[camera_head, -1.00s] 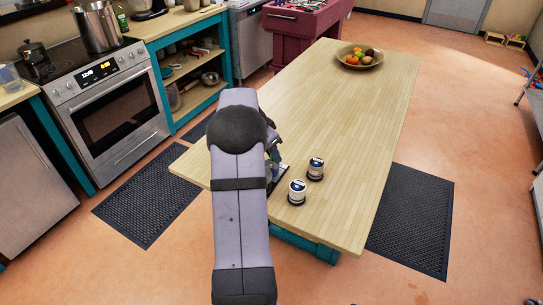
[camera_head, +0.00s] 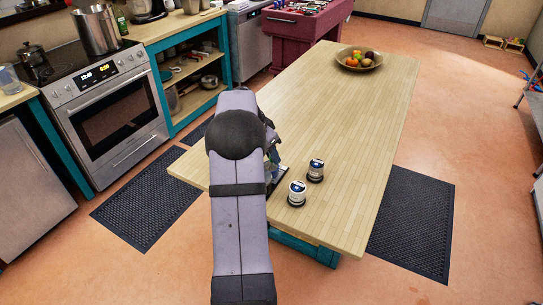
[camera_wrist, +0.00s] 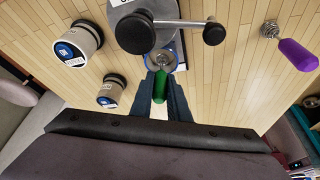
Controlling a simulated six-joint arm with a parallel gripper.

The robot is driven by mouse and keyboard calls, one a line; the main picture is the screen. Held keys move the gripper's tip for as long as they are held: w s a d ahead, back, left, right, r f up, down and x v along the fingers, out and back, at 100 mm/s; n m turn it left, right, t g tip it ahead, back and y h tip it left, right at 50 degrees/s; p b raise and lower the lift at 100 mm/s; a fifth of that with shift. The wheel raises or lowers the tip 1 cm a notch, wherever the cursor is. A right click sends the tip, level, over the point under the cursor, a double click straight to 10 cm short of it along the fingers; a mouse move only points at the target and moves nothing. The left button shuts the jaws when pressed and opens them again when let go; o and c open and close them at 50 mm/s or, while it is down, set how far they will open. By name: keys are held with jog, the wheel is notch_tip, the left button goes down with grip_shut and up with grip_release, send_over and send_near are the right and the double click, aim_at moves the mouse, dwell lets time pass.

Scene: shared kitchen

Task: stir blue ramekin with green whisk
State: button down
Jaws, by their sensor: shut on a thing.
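In the wrist view my gripper (camera_wrist: 160,98) is shut on the green whisk (camera_wrist: 160,84), holding it by its green handle. The whisk's wire head points away from me, over or inside a small round blue-rimmed vessel, the blue ramekin (camera_wrist: 181,58). The handle, my fingers and a metal rod hide much of the ramekin, so I cannot tell whether the wires touch its bottom. In the head view my arm hides most of the gripper and the whisk.
Two white jars with dark ends (camera_head: 297,193) (camera_head: 316,170) stand right of my arm on the wooden table (camera_head: 345,130). A purple whisk (camera_wrist: 296,54) lies at the right in the wrist view. A grey device with black knobs (camera_wrist: 135,33) is close beyond the ramekin. A fruit bowl (camera_head: 359,62) stands far back.

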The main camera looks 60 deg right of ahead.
jog(key=shift+w+a+f+b, duration=0.1)
jog(key=shift+w+a+b, duration=0.25)
jog(key=shift+w+b, duration=0.1)
jog(key=shift+s+a+b, duration=0.3)
jog(key=shift+s+b, duration=0.15)
jog(key=shift+s+d, duration=0.25)
jog(key=shift+d+p, duration=0.35)
jog(key=shift+w, duration=0.6)
jog(key=shift+s+a+b, duration=0.25)
jog(key=shift+s+b, duration=0.05)
jog(key=shift+r, duration=0.2)
jog(key=shift+r+p, duration=2.45)
jog(key=shift+r, duration=0.85)
